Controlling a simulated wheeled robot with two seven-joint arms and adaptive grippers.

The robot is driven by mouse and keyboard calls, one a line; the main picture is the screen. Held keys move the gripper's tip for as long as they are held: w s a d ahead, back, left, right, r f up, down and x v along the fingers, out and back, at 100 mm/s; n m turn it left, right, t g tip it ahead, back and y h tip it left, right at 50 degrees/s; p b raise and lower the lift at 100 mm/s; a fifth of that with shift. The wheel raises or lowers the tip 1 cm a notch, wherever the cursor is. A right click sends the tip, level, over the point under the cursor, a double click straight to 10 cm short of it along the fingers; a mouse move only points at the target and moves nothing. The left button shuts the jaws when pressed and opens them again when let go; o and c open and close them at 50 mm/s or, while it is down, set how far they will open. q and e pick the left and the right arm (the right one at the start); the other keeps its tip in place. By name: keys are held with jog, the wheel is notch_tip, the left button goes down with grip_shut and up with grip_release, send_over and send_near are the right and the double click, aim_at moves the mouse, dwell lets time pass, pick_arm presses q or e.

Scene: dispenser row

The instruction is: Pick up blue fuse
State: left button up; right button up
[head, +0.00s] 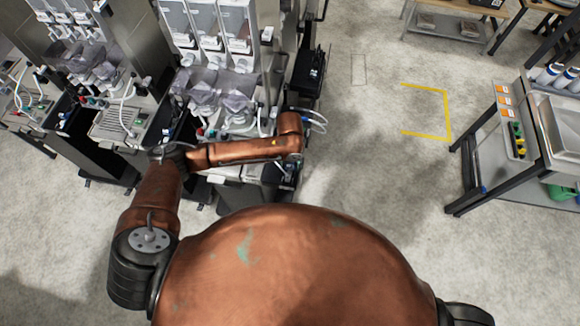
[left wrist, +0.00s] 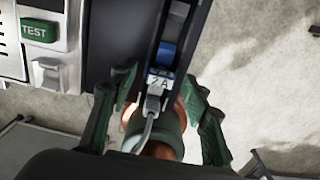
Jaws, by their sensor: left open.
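A blue fuse (left wrist: 166,54) sits in a dark narrow slot in the upper middle of the left wrist view. A white label reading "2 A" is just below it. My left gripper (left wrist: 160,80) has green fingers that are spread apart, one on each side of the slot's lower end. The fuse is ahead of the fingertips, and nothing is held. In the head view my left gripper (head: 287,174) is small at the right side of the dispenser machine, and the fuse cannot be made out there. My right gripper is not in view.
A grey plug with a cable (left wrist: 150,108) lies between the fingers, below the label. A green TEST button (left wrist: 38,31) is on the panel at left. Dispenser machines (head: 215,70) stand in a row at upper left. A workbench (head: 485,145) is at right, with open floor between.

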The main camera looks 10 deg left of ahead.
pick_arm(q)
jog(key=shift+f, duration=0.15)
jog(key=shift+c, duration=0.5)
jog(key=c, duration=0.7)
jog(key=shift+c, duration=0.2)
jog(key=shift+w+r+b, duration=0.1)
jog(key=shift+r+b, duration=0.2)
jog(key=shift+r, duration=0.25)
jog(key=s+d+r+b, duration=0.2)
jog(key=s+d+r, duration=0.1)
jog(key=s+r, duration=0.9)
jog(key=shift+s, duration=0.95)
